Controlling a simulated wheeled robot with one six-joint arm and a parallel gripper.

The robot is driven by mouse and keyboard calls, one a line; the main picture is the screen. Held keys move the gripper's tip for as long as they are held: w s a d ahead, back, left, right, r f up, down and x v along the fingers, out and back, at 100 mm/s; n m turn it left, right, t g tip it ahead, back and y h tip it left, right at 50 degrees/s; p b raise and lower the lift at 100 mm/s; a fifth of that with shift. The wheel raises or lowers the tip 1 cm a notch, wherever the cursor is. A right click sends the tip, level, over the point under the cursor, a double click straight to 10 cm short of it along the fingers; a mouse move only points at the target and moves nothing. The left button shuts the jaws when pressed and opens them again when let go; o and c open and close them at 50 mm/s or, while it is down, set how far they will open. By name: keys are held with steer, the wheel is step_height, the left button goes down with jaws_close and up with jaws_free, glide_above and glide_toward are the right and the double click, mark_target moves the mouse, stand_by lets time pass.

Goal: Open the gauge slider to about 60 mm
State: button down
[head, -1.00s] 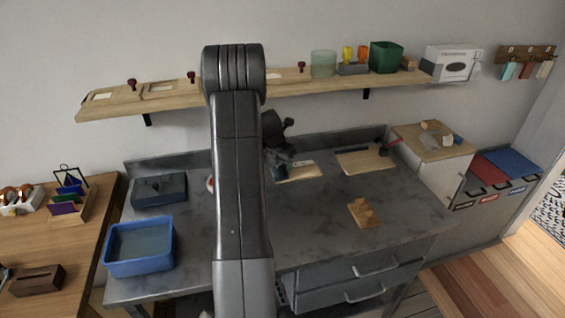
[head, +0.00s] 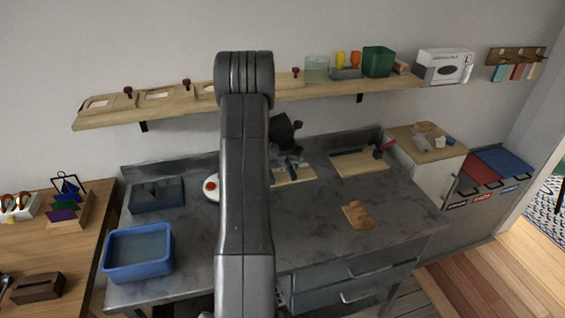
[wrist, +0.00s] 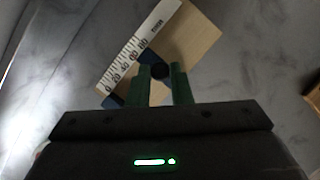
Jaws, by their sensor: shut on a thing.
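The gauge has a white scale (wrist: 140,45) with black marks and numbers from 0 to 80, beside a tan wooden board (wrist: 198,42) in the wrist view. Blue parts of the gauge show near its zero end. My gripper (wrist: 162,72) has green fingers, shut on a dark round knob (wrist: 159,71) of the slider. The fingers and gripper body hide most of the slider, so I cannot read its setting. In the head view the gauge's board (head: 303,175) lies on the bench, partly hidden by my arm and gripper (head: 288,168).
The grey bench (head: 310,235) is mostly clear in front. A blue bin (head: 138,252) and a dark grey box (head: 156,194) stand left. A white object with a red top (head: 211,187) is beside my arm. Another board (head: 358,164) with tools lies right; a small wooden piece (head: 357,214) lies nearer.

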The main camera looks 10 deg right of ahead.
mark_target(291, 167)
steer(key=c, duration=1.3)
jaws_free()
steer(key=shift+a+r, duration=0.1)
steer(key=shift+r, duration=0.35)
steer(key=shift+s+a+r+b, duration=0.2)
steer(key=shift+s+a+r, duration=0.1)
steer(key=shift+r, duration=0.2)
steer(key=shift+s+a+r+b, duration=0.2)
steer(key=shift+s+r, duration=0.1)
steer(key=shift+r, duration=0.15)
steer(key=s+a+b, duration=0.2)
steer(key=s+a, duration=0.5)
steer(key=s, duration=0.1)
steer(key=shift+s+a, duration=0.2)
steer(key=shift+a, duration=0.15)
steer(key=shift+w+d, duration=0.1)
